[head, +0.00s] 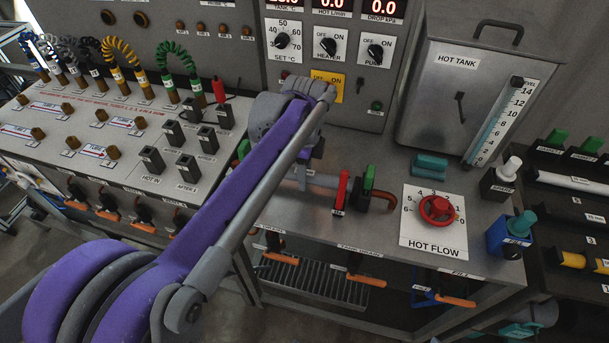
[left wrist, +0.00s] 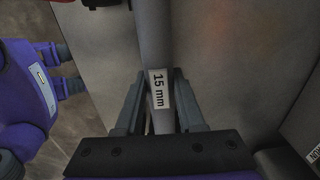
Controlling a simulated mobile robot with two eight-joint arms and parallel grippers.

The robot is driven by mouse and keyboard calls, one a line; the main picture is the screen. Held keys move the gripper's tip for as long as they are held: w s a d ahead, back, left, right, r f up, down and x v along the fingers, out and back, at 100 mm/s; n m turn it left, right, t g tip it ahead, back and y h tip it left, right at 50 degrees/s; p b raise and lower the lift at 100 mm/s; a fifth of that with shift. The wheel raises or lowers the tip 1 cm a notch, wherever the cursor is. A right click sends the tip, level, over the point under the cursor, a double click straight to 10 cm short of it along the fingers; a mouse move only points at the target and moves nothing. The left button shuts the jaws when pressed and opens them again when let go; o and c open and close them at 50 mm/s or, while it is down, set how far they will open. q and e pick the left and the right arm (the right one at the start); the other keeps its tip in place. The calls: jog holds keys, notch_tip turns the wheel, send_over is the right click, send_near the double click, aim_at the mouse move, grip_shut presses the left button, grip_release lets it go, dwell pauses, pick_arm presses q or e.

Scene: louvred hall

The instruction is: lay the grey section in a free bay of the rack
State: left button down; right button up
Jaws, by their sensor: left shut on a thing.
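The grey section (left wrist: 161,60) is a straight grey tube with a white "15 mm" label in the left wrist view. My left gripper (left wrist: 160,116) is shut on it, a finger on each side of the label. In the head view, my purple arm reaches over the bench and largely hides this gripper (head: 305,170); part of the grey section (head: 325,181) shows beside it. The rack (head: 545,205) is black with numbered bays at the right edge, partly cut off. A purple gripper with two spread fingers, apparently my right one (left wrist: 70,72), shows at the left wrist view's left edge.
A white section (head: 570,181) and a yellow one (head: 572,260) lie in rack bays.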

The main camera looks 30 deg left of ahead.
pick_arm(q)
jog(key=shift+r, duration=0.1)
notch_tip(320, 180, up, 8)
jog(key=p, duration=0.6)
jog(key=shift+r, duration=0.1)
